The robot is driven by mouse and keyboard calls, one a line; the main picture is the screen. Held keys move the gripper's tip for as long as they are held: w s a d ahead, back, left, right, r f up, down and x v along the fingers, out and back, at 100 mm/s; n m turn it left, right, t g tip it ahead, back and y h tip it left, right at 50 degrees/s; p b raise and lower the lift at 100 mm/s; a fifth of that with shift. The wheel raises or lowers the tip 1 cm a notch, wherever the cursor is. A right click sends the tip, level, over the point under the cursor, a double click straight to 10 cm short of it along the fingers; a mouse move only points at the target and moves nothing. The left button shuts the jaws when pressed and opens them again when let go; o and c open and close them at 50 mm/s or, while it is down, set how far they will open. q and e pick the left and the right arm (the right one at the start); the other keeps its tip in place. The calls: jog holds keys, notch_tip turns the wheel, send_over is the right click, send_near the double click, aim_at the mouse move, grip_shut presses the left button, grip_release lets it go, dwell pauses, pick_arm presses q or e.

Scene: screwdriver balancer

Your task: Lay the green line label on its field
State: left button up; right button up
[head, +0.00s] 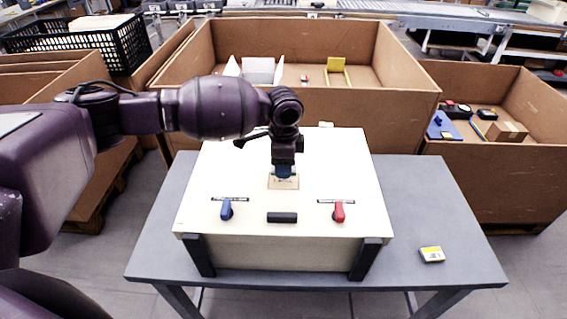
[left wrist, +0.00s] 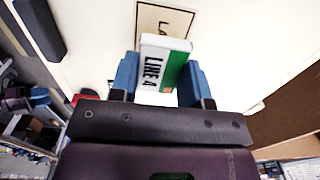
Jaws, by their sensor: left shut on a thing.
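The green line label (left wrist: 164,62) is a small white block with a green part, marked "LINE 4". My left gripper (head: 284,170) is shut on it, with the label between its blue fingertips in the left wrist view (left wrist: 162,82). The field (head: 284,184) is a tan, dark-edged rectangle on the pale box top. It also shows just beyond the label in the left wrist view (left wrist: 182,16), with its lettering partly hidden. The gripper is over the field's far part in the head view. Whether the label touches the surface cannot be told. My right gripper is out of view.
The pale box (head: 220,165) stands on a grey table (head: 420,200). A blue knob (head: 226,210), a black bar (head: 282,217) and a red knob (head: 338,212) line its front. A yellow-and-white block (head: 432,254) lies at the table's right. Large cardboard bins (head: 400,105) stand behind.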

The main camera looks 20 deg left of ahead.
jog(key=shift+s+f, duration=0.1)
pick_arm(q)
jog(key=shift+f, duration=0.55)
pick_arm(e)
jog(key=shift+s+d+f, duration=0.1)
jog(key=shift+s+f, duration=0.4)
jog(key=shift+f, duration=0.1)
pick_arm(q)
jog(key=shift+f, duration=0.2)
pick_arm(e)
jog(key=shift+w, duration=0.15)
pick_arm(q)
jog(key=shift+f, duration=0.35)
jog(key=shift+f+b, duration=0.1)
jog(key=shift+b, duration=0.2)
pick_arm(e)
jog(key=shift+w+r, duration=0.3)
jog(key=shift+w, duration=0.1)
pick_arm(q)
jog(key=shift+f, duration=0.1)
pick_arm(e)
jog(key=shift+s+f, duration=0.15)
